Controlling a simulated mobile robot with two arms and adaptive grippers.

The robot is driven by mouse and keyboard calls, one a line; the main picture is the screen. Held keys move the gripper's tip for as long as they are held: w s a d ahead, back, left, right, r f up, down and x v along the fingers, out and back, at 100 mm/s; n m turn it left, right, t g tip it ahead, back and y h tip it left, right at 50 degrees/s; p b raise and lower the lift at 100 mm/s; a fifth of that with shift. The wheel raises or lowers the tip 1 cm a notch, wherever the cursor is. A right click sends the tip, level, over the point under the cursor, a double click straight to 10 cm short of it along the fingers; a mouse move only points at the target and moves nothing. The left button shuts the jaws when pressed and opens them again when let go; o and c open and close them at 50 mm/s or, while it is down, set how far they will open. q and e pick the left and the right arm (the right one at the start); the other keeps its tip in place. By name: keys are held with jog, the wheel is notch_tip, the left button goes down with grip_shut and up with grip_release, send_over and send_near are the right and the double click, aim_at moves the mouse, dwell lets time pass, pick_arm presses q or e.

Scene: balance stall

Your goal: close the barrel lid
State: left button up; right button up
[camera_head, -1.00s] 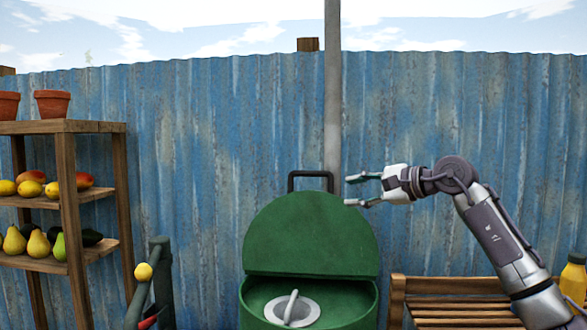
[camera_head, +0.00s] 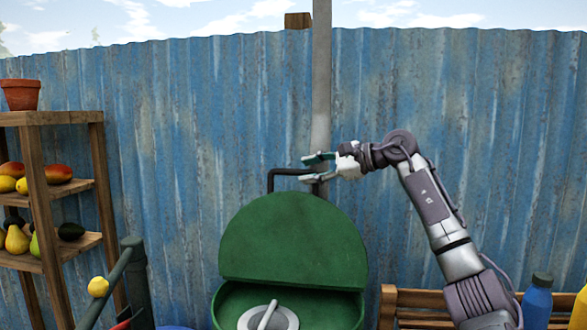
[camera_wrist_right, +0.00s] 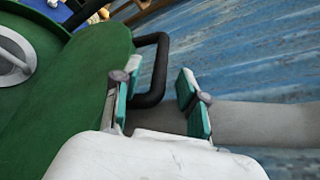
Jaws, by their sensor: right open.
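The green barrel (camera_head: 230,305) stands low in the middle of the head view. Its round green lid (camera_head: 293,240) is raised, standing up at the back. A black bar handle (camera_head: 271,178) sticks up from the lid's top edge, and it also shows in the right wrist view (camera_wrist_right: 160,70). My right gripper (camera_head: 310,168) is open, with its fingers at the right part of the handle. In the right wrist view the handle's near end lies between the two teal fingertips (camera_wrist_right: 158,92), with gaps to both. My left gripper is not in view.
A grey pole (camera_head: 321,90) stands behind the handle, before a blue corrugated fence (camera_head: 450,110). A wooden shelf with fruit (camera_head: 75,118) is at left. A wooden bench (camera_head: 400,298) and a blue bottle (camera_head: 537,300) are at right.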

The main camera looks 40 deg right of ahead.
aim_at(297, 171)
jog(key=p+x, duration=0.1)
jog(key=x, duration=0.3)
jog(key=shift+r, duration=0.2)
jog(key=shift+w+a, duration=0.15)
jog(key=shift+a, duration=0.1)
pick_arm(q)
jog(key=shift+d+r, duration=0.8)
pick_arm(e)
jog(key=shift+w+d+f, duration=0.1)
jog(key=shift+w+f, duration=0.1)
jog(key=shift+f, duration=0.05)
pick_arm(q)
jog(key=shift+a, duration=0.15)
pick_arm(e)
grip_shut()
